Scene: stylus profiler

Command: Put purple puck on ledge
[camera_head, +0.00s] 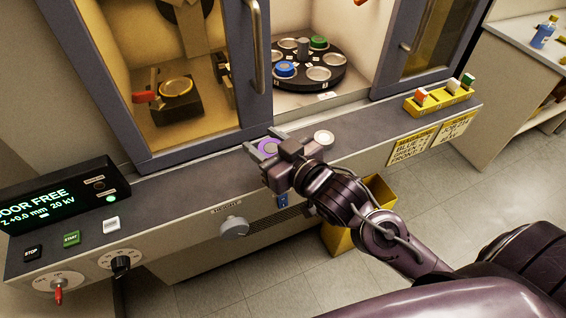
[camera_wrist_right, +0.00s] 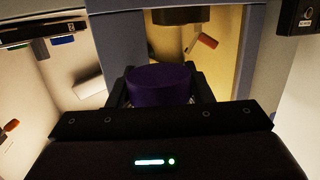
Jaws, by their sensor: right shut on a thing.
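The purple puck (camera_head: 268,147) is between the fingers of my right gripper (camera_head: 266,146), at the grey ledge (camera_head: 190,186) in front of the machine's doors. In the right wrist view the puck (camera_wrist_right: 160,84) sits between the two dark fingers of the same gripper (camera_wrist_right: 160,92), which is shut on it. I cannot tell whether the puck touches the ledge or is held just above it. My left gripper is not in view.
Inside the open chamber a black carousel (camera_head: 300,82) holds a blue puck (camera_head: 285,69) and a green puck (camera_head: 319,43). A yellow rack (camera_head: 440,101) stands at the ledge's right end. The ledge left of my gripper is clear.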

